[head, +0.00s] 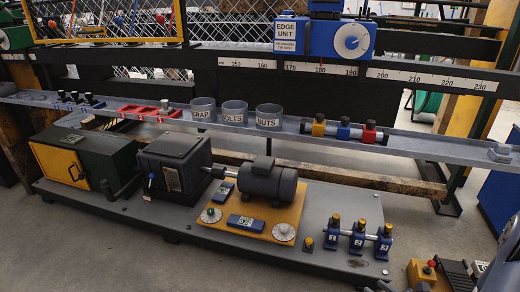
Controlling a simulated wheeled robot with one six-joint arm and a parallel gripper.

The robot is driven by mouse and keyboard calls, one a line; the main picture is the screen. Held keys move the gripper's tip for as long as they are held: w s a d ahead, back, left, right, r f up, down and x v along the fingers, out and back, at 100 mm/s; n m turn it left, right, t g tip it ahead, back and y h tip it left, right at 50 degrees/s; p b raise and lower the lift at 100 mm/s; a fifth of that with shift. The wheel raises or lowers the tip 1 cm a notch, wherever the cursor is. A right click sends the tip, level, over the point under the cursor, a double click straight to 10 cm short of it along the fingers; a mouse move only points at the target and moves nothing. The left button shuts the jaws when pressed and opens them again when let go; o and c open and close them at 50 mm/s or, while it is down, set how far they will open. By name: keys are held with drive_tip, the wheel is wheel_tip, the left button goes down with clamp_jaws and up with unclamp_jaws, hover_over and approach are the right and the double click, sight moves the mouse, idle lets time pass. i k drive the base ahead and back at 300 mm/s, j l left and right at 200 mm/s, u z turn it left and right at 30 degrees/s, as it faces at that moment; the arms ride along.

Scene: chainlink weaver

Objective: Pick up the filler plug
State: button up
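I cannot tell for sure which thing is the filler plug. A small grey hex-shaped piece (500,152) lies at the right end of the long grey shelf. A small silvery piece (165,106) sits at the right end of the red tray. A small dark fitting with a yellow top (308,243) stands on the base plate, right of the motor. A dark box-shaped housing (174,168) stands left of the grey motor (267,184), joined to it by a shaft. No gripper of mine is clearly seen.
The grey shelf (400,141) holds a red tray (140,112), three labelled cups (235,113) and coloured blocks (343,130). Numbered blue valves (357,238) stand on the base plate (130,211). A yellow unit with a red knob (425,274) is at bottom right.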

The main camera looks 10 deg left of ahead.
sight(105, 184)
drive_tip(key=i+j, duration=0.1)
drive_tip(key=j, duration=0.5)
drive_tip(key=i+j+u, duration=0.1)
drive_tip(key=j, duration=0.5)
drive_tip(key=i+j+u, duration=0.1)
drive_tip(key=j, duration=0.5)
drive_tip(key=i+j, duration=0.15)
drive_tip(key=j, duration=0.45)
drive_tip(key=i+j+u, duration=0.1)
drive_tip(key=j, duration=0.45)
drive_tip(key=i+j, duration=0.2)
drive_tip(key=j, duration=0.4)
drive_tip(key=i+j+u, duration=0.15)
drive_tip(key=j, duration=0.4)
drive_tip(key=i+j, duration=0.25)
drive_tip(key=j, duration=0.3)
